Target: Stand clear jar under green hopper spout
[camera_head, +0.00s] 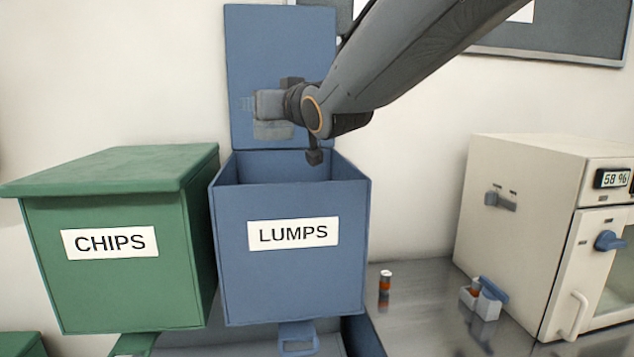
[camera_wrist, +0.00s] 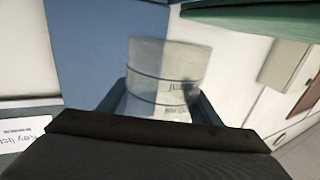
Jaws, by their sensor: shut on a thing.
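My gripper (camera_head: 268,104) is shut on the clear jar (camera_head: 274,131), in front of the raised blue lid and above the open LUMPS hopper. The wrist view shows the jar (camera_wrist: 166,70) as a see-through cylinder with dark ring lines and small print, between my fingers (camera_wrist: 158,108). Its contents, if any, cannot be made out. The green hopper (camera_head: 120,285), labelled CHIPS, stands left with its lid shut. A little green shows beneath it (camera_head: 136,346); its spout cannot be made out clearly. The green lid's edge also shows in the wrist view (camera_wrist: 270,18).
The blue LUMPS hopper (camera_head: 290,285) stands right beside the green one, its blue lid (camera_head: 275,50) upright. A blue handle-like part (camera_head: 298,338) is below it. A small red-banded cylinder (camera_head: 385,282), a small white-and-blue holder (camera_head: 482,300) and a cream cabinet (camera_head: 515,215) stand right.

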